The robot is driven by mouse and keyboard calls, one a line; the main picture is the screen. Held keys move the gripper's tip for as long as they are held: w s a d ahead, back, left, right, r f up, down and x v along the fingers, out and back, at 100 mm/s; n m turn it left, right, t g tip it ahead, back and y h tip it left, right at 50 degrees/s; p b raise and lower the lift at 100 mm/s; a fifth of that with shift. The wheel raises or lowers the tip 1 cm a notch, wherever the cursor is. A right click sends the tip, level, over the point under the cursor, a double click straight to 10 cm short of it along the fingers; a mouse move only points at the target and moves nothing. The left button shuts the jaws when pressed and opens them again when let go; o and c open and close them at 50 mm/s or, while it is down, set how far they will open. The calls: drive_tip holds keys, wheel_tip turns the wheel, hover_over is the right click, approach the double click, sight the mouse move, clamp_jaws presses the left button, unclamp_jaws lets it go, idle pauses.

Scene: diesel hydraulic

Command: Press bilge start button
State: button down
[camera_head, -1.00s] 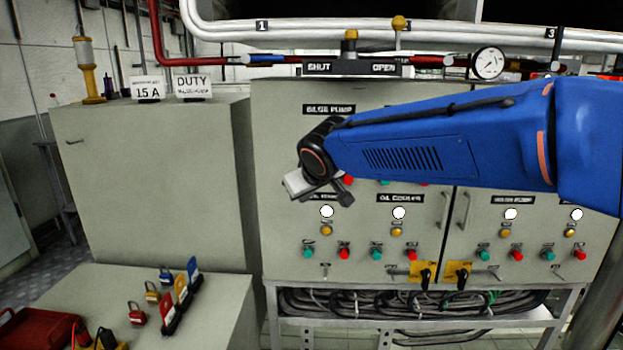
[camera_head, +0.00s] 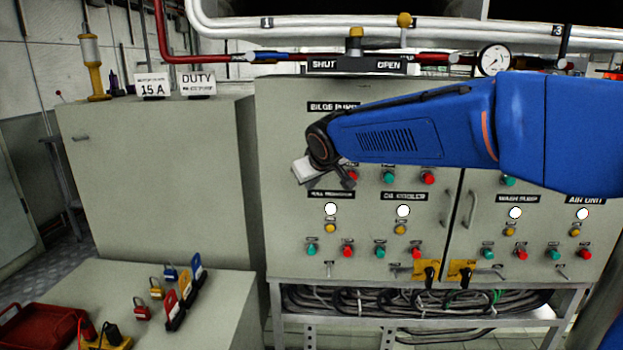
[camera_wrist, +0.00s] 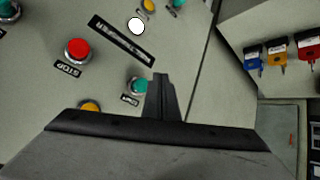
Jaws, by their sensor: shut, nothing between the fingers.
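The bilge pump label (camera_head: 333,106) is at the top left of the grey control panel. Below it a red button (camera_head: 351,174) shows beside my gripper, and the green one is hidden there. In the wrist view the green start button (camera_wrist: 138,85) sits just left of my gripper's (camera_wrist: 162,82) narrow shut fingertips, which overlap its edge in the picture. I cannot tell whether they touch. The red stop button (camera_wrist: 78,50) is farther left, and part of a yellow lamp (camera_wrist: 90,105) shows above my gripper's dark body.
A row of lower buttons and switches (camera_head: 347,251) runs along the panel. The shut/open valve bar and red pipe (camera_head: 357,65) lie above. A pressure gauge (camera_head: 495,59) is at upper right. A lower cabinet (camera_head: 223,290) with padlocks stands at front left.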

drive_tip(key=shift+w, duration=1.05)
idle(1.4)
drive_tip(key=shift+w, duration=0.4)
